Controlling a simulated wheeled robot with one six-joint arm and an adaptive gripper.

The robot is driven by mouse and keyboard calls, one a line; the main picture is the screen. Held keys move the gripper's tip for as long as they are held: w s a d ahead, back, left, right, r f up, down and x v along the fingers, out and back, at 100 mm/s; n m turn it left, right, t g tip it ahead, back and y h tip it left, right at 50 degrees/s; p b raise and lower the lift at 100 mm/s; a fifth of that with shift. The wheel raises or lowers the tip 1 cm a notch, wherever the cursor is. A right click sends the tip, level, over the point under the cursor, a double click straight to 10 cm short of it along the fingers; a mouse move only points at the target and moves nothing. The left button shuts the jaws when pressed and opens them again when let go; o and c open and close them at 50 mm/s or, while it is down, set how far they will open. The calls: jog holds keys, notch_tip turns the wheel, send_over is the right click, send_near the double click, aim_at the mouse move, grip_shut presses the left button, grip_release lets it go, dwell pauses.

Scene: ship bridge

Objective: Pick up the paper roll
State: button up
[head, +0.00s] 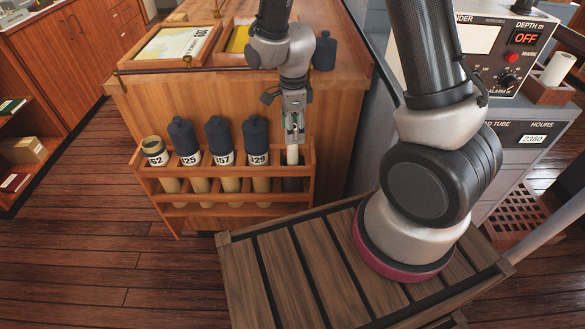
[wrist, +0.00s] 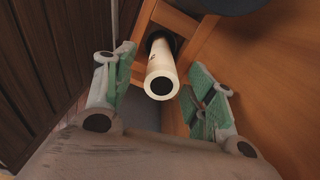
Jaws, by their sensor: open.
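A white paper roll (head: 292,155) stands upright in the right end slot of a wooden rack (head: 222,172), its top showing just below my gripper (head: 293,136). In the wrist view the roll (wrist: 162,72) has a dark round hole in its end and lies between the two green-padded fingers, with a gap on each side. My gripper is open and points down at the roll. The lower part of the roll is hidden in the slot. A second white roll (head: 559,68) stands in a wooden holder at the far right.
Several labelled tubes (head: 220,140), most with dark caps, stand in the rack left of the roll. The rack is against a wooden chart cabinet (head: 330,110). A dark bottle-like object (head: 325,52) stands on top. A slatted bench (head: 300,270) lies in front. Floor (head: 80,240) is clear at left.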

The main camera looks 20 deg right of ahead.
notch_tip(320, 180, down, 4)
jog(key=shift+w+r, duration=0.1)
jog(key=shift+r, duration=0.15)
jog(key=shift+c, duration=0.5)
grip_shut()
notch_tip(320, 180, up, 34)
dwell(0.6)
